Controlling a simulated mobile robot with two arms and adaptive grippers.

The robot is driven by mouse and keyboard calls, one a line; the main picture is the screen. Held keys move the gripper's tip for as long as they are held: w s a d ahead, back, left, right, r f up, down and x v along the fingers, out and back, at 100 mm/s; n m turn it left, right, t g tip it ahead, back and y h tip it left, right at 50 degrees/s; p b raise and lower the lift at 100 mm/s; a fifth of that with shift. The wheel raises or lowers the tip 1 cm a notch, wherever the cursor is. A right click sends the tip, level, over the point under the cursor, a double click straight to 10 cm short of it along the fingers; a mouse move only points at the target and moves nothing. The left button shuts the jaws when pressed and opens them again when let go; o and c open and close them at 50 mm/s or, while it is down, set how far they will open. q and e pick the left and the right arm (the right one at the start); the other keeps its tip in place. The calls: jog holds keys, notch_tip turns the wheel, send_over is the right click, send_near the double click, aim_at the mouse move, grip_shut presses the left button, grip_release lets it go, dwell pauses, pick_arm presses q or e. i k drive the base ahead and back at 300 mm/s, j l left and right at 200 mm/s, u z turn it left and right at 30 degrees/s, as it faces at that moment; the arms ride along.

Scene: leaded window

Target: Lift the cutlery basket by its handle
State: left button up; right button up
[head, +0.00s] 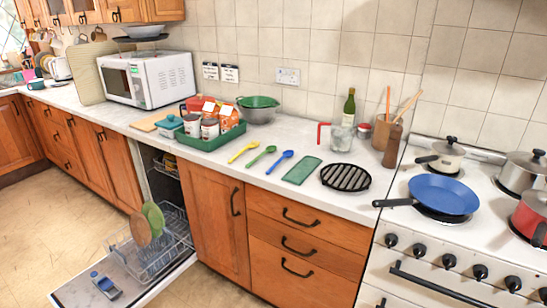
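The open dishwasher (122,292) has its door folded down at the lower left. Its wire lower rack (178,240) is pulled out and holds a green plate (153,217) and a tan plate (140,229). A wire section at the front of the rack (152,262) may be the cutlery basket, but I cannot make out a handle. A small blue and grey object (105,285) lies on the lowered door, and I cannot tell what it is. Neither of my grippers shows in the head view.
The counter above holds a green tray (210,142) of jars and packets, several coloured spoons and a black round trivet (345,177). A stove with a blue pan (444,194) stands at the right. The floor (50,215) left of the dishwasher is clear.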

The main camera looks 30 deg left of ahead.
aim_at(157, 249)
jog(key=l+u, duration=0.1)
jog(key=u, duration=1.9)
jog(key=i+j, duration=0.25)
jog(key=i, duration=0.2)
jog(key=i+j, duration=0.2)
jog(key=i, duration=0.25)
jog(key=i+j, duration=0.25)
jog(key=i, duration=0.2)
